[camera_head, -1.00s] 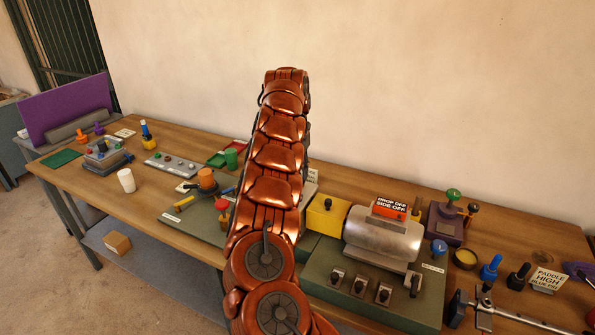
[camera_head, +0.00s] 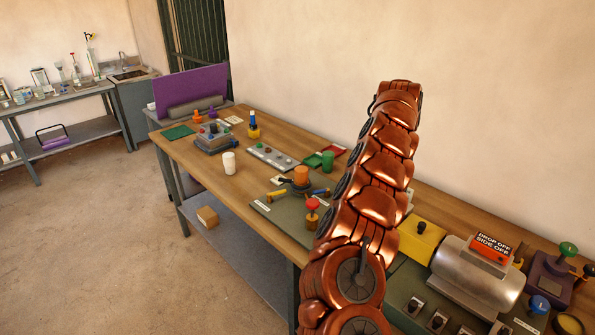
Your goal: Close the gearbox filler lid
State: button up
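The yellow box may be the gearbox, but I cannot tell for sure. I cannot make out a filler lid or whether one is open. My copper-coloured arm stands raised in front of the bench and hides part of it, left of the yellow box. My gripper does not show in this view.
A cardboard box (camera_head: 207,216) sits on the lower shelf. The floor at left is clear.

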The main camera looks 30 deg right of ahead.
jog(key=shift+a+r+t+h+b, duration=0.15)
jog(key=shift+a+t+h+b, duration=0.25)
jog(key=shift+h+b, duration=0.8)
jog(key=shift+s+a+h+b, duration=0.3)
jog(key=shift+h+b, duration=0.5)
jog(key=shift+b, duration=1.35)
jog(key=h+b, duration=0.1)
jog(key=b, duration=0.3)
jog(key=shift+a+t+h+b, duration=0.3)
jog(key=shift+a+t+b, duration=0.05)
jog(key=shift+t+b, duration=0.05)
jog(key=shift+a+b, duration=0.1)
jog(key=shift+b, duration=0.35)
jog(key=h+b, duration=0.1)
jog(key=b, duration=0.1)
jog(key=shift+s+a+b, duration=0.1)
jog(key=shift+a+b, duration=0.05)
jog(key=shift+b, duration=0.25)
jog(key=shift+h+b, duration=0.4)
jog(key=shift+b, duration=0.5)
